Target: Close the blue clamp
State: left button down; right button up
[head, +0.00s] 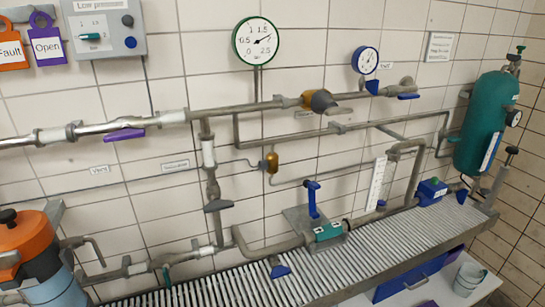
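A blue upright handle (312,200) stands on a grey metal plate (296,220) at the middle of the slatted bench. It looks like the blue clamp's lever and points up. Beside it, a green block (328,232) sits on the horizontal pipe. Whether the clamp presses on this block or pipe is too small to tell. Neither of my grippers shows in the head view.
Pipes run along the tiled wall. A green tank (487,125) stands right, an orange-topped vessel (35,250) left. A blue drawer (412,278) is below.

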aim_at(312, 186)
jog(key=l+u, duration=0.15)
jog(key=u, duration=1)
jog(key=k+l+u, duration=0.1)
jog(key=l+u, duration=0.2)
jog(key=l, duration=0.15)
jog(key=k+l+u, duration=0.15)
jog(key=l+u, duration=0.2)
jog(key=k+l+u, duration=0.3)
jog(key=l, duration=0.2)
jog(key=k+l+u, duration=0.1)
jog(key=l+u, duration=0.25)
jog(key=k+l+u, duration=0.3)
